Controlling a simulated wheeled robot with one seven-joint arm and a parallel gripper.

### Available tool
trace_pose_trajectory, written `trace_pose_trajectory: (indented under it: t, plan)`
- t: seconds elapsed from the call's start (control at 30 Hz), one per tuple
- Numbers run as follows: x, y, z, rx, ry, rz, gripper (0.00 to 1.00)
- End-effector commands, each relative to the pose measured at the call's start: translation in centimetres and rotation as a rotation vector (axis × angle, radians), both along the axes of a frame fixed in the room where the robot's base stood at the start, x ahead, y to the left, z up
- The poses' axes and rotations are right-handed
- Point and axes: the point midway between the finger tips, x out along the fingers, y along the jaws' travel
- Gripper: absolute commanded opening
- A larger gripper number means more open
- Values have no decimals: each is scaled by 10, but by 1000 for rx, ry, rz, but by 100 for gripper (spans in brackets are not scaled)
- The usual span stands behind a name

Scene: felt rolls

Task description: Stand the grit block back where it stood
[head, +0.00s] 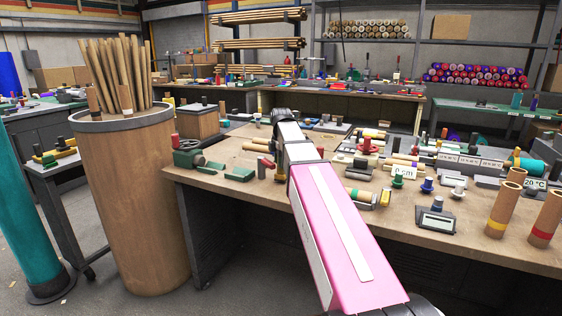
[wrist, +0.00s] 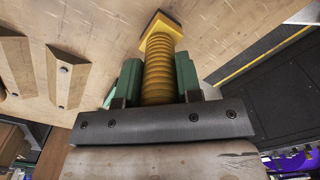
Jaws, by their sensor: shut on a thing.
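My gripper (wrist: 158,75) shows in the wrist view with its two green fingers closed on a yellow ribbed grip. The grip runs up to a square yellow end with a dark face, and I take this to be the grit block (wrist: 160,42). It points away from my gripper against the wooden bench top (wrist: 105,20). I cannot tell whether its end touches the wood.
Two wooden pieces (wrist: 67,75) lie left of my gripper in the wrist view, and a dark, yellow-edged surface (wrist: 262,75) is at right. In the head view, green pieces (head: 240,174) are left of my arm, cardboard tubes (head: 503,205) stand at right, and the bench is cluttered between.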

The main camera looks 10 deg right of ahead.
Motion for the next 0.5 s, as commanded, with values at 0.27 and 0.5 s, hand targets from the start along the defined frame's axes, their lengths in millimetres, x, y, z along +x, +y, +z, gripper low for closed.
trace_pose_trajectory:
  t: [0.27,0.5]
  plan:
    - [0,0,-2,0,0,0,5]
    - [0,0,-5,0,0,0,5]
